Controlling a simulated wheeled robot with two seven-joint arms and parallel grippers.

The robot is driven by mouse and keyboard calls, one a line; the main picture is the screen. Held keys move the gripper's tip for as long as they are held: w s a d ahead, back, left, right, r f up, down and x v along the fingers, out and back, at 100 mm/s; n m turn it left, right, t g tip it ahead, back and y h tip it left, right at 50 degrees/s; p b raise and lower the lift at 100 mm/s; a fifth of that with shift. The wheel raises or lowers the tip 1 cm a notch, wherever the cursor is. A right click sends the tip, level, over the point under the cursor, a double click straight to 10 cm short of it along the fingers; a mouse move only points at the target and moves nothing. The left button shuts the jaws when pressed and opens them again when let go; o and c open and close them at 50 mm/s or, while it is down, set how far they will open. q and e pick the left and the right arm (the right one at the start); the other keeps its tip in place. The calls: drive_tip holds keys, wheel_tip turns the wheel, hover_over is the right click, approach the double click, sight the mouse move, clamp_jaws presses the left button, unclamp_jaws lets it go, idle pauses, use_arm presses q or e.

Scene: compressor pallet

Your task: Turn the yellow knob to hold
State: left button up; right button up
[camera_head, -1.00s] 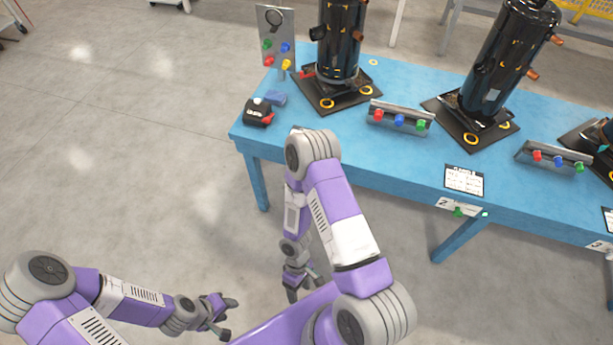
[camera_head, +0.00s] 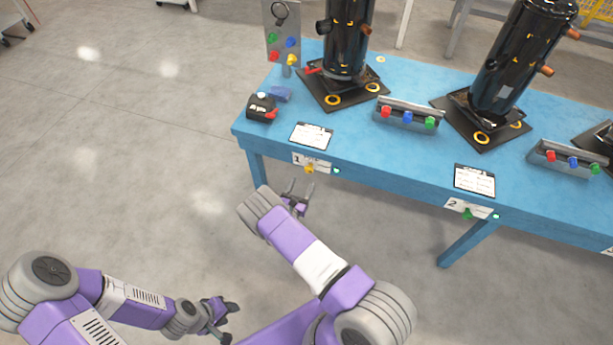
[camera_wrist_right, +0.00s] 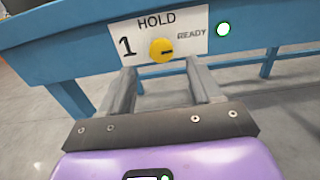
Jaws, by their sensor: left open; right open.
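The yellow knob (camera_head: 309,169) is on the front edge of the blue table, on the white label marked 1. In the right wrist view the yellow knob (camera_wrist_right: 161,50) has a dark line pointing right toward READY; HOLD is printed above it. My right gripper (camera_head: 298,190) is open just in front of and below the knob. In the wrist view its fingers (camera_wrist_right: 163,75) lie either side below the knob, apart from it and empty. My left gripper (camera_head: 225,318) is open and empty at the lower left, away from the table.
A lit indicator (camera_wrist_right: 223,29) sits right of the knob label. A green knob (camera_head: 467,214) is on label 2 further right. The blue table (camera_head: 390,160) carries black compressors (camera_head: 346,40), button boxes (camera_head: 408,115) and clipboards (camera_head: 311,136). Floor left of the table is clear.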

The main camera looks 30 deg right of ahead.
sight(308, 171)
drive_tip(key=b+x, duration=0.1)
drive_tip(key=x, duration=0.4)
drive_tip(key=shift+d, duration=0.2)
drive_tip(key=c, duration=1)
